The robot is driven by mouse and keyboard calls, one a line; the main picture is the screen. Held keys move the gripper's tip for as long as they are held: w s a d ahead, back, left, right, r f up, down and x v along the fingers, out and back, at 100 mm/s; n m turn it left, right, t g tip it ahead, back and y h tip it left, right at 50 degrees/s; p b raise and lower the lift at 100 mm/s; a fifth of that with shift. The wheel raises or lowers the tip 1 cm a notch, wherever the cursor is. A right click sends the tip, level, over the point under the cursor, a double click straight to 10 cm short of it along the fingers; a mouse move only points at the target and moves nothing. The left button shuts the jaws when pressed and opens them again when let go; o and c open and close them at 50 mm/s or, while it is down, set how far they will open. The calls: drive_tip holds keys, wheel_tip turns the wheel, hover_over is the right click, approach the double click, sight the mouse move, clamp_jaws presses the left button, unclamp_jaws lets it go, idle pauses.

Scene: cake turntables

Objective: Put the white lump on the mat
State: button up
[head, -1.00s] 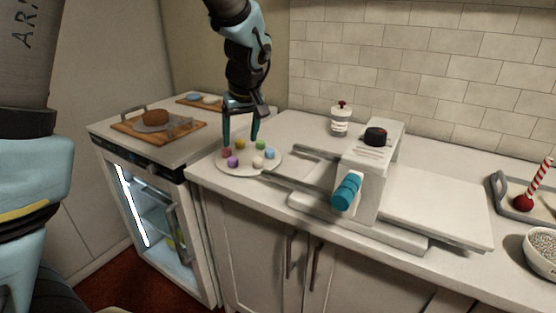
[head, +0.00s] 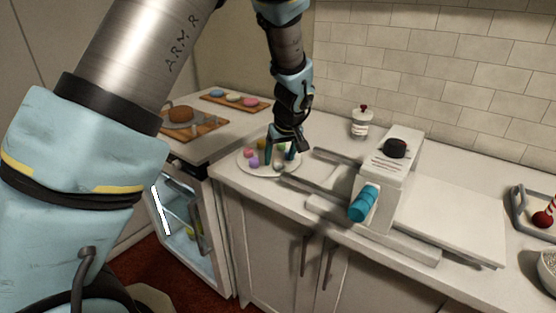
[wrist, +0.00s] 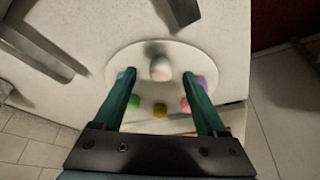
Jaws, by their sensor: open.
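The white lump (wrist: 160,69) sits on a round white turntable (wrist: 118,60) in the wrist view. In the head view it is a small pale ball (head: 279,166) near the turntable's front edge, partly screened by my fingers. My gripper (head: 281,158) is over the turntable, pointing down, open, with nothing held. In the wrist view the lump appears between and just beyond the fingertips. Several coloured lumps stand around it on the turntable, such as a yellow one (wrist: 159,110) and a green one (wrist: 133,103). I cannot tell which surface is the mat.
A white machine with a teal handle (head: 363,203) stands right of the turntable, its rails reaching close to it. A jar (head: 362,122) stands behind. A tray (head: 522,205) is at the far right. Boards with a brown cake (head: 180,114) and coloured lumps (head: 233,98) lie left, above a glass-fronted cabinet.

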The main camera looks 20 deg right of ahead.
drive_tip(key=shift+x, duration=0.85)
clamp_jaws()
